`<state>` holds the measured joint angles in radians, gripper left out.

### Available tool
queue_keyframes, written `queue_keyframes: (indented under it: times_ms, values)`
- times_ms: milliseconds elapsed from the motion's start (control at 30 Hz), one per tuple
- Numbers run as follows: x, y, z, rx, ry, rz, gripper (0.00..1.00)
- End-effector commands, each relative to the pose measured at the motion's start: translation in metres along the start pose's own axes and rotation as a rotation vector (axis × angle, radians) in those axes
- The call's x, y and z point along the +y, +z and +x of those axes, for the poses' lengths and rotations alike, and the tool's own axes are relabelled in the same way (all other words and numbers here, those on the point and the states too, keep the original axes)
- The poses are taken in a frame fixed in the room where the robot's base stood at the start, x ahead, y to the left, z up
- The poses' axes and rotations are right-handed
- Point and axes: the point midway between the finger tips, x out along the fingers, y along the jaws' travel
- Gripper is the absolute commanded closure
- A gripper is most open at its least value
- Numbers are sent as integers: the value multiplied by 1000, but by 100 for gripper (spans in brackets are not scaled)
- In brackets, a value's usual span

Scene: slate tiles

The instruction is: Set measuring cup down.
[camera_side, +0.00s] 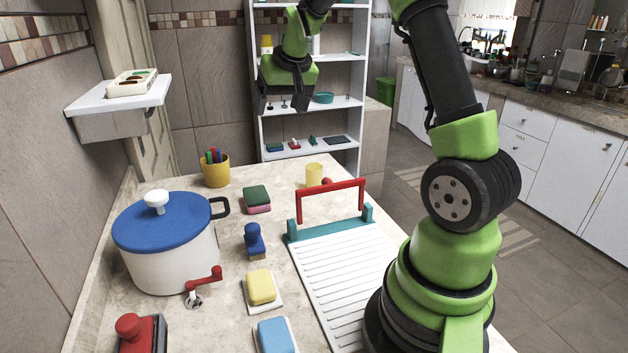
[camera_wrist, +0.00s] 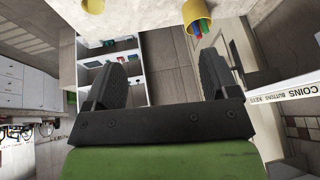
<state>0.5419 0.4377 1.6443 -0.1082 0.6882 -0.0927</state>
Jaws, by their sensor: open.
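A small pale yellow cup (camera_side: 314,172), most likely the measuring cup, stands upright on the countertop (camera_side: 215,265) at its far end, behind a red handle. No handle or markings of the cup can be made out. A yellow shape at the top edge of the wrist view (camera_wrist: 93,6) looks like the same cup, cut off. My gripper (camera_side: 283,104) is raised above the far end of the counter, apart from the cup. In the wrist view my gripper (camera_wrist: 160,75) has its two dark fingers spread with nothing between them.
A yellow holder with pens (camera_side: 215,170), a blue-lidded pot (camera_side: 168,250), sponges and a blue-handled stamp-like item (camera_side: 254,241) stand on the counter. A white ribbed board (camera_side: 345,280) with the red handle (camera_side: 331,199) lies at right. A white shelf unit (camera_side: 352,90) stands behind.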

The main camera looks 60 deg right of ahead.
Motion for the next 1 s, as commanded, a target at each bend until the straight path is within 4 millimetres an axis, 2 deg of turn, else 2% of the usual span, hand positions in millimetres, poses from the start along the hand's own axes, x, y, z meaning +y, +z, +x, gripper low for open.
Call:
queue_keyframes:
  times_ms: [33,200,300,400,700,1000]
  values:
    - [21,-7,27,-16,31,22,20]
    - [81,-16,94,-40,103,67,20]
    - [107,-13,121,-51,130,83,20]
    - [122,-10,136,-57,145,91,20]
    - [132,8,174,-63,151,95,20]
    - [134,21,200,-62,151,95,20]
